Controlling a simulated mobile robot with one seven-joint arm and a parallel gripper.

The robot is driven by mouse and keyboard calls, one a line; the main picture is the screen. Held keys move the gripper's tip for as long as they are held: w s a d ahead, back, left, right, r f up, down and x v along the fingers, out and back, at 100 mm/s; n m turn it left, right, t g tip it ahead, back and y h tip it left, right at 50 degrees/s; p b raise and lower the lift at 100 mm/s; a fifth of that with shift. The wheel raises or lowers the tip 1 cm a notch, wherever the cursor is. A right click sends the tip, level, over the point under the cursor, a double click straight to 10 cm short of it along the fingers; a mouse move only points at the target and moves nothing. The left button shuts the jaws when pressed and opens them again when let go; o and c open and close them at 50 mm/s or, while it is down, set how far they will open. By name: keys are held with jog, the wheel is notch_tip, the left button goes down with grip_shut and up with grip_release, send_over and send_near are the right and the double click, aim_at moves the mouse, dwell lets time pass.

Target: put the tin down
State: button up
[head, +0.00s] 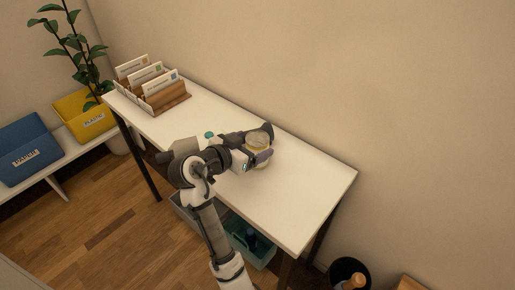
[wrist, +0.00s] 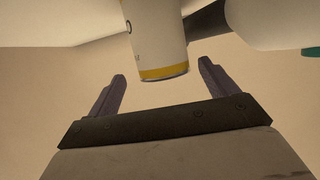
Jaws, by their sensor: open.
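The tin (head: 259,139), pale with a yellow band, is on or just above the white table (head: 302,190), right of its middle. In the wrist view the tin (wrist: 157,45) shows its white side and yellow end band, with its far part cut off by the top edge. My gripper (head: 266,144) is at the tin with its jaws open. In the wrist view the fingers of my gripper (wrist: 162,72) stand apart on either side of the tin's line, with visible gaps. I cannot tell whether the tin touches the tabletop.
A wooden card rack (head: 166,97) stands at the table's far left end. A small teal-topped item (head: 209,134) is behind my arm. A wall runs along the back edge. The right end of the tabletop is clear. A teal bin (head: 262,258) sits below.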

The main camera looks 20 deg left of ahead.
aim_at(256, 139)
jog(key=x, duration=0.1)
jog(key=p+x, duration=0.1)
jog(key=x, duration=0.1)
jog(key=p+x, duration=0.1)
jog(key=shift+w+a+r, duration=0.1)
jog(key=shift+w+r, duration=0.25)
jog(key=shift+w+f, duration=0.3)
jog(key=shift+w, duration=0.15)
jog(key=shift+r, duration=0.1)
jog(key=c, duration=1.4)
